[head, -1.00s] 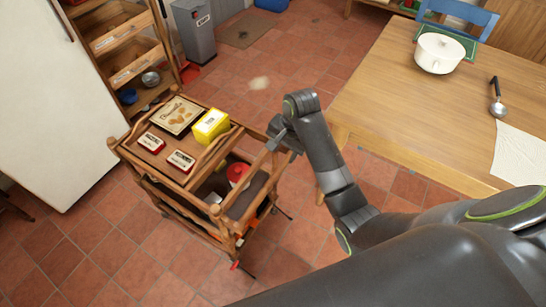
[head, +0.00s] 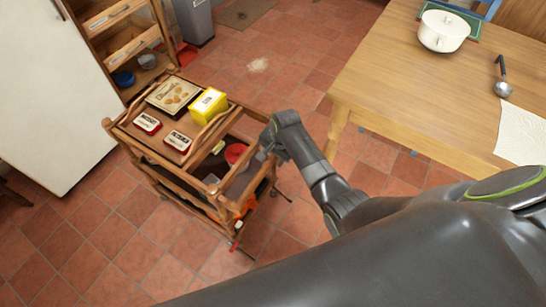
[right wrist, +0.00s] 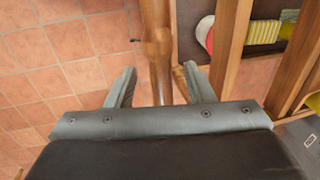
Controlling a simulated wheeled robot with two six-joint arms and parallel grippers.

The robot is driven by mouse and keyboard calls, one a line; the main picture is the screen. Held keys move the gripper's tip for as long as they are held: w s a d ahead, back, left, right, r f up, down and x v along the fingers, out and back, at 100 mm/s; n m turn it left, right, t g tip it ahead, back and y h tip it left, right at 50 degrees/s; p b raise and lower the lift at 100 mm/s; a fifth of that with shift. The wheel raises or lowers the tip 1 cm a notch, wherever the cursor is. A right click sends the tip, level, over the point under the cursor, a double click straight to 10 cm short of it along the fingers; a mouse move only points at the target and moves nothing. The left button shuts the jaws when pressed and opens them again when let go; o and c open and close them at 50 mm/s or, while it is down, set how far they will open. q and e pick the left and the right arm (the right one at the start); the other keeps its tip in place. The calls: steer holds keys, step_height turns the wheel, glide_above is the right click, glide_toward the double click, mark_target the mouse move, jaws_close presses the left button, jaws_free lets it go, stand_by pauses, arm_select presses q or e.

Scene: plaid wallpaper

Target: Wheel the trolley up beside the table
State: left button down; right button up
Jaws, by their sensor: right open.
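The wooden trolley (head: 172,158) stands on the tiled floor left of the table, with floor between them. My right gripper (head: 268,150) is at the trolley's right end. In the right wrist view my right gripper (right wrist: 160,84) is open, with a turned wooden bar (right wrist: 157,45) of the trolley between its fingers; contact cannot be told. The wooden table (head: 400,100) fills the upper right. My left gripper is not in view.
The trolley carries a yellow box (head: 208,106), a framed picture (head: 173,95) and small tins (head: 147,123). A white pot (head: 443,32) and a ladle (head: 502,88) are on the table. A white cabinet (head: 45,100) stands at left. Floor between trolley and table is clear.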

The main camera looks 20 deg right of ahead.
steer(key=shift+f, duration=0.25)
jaws_close()
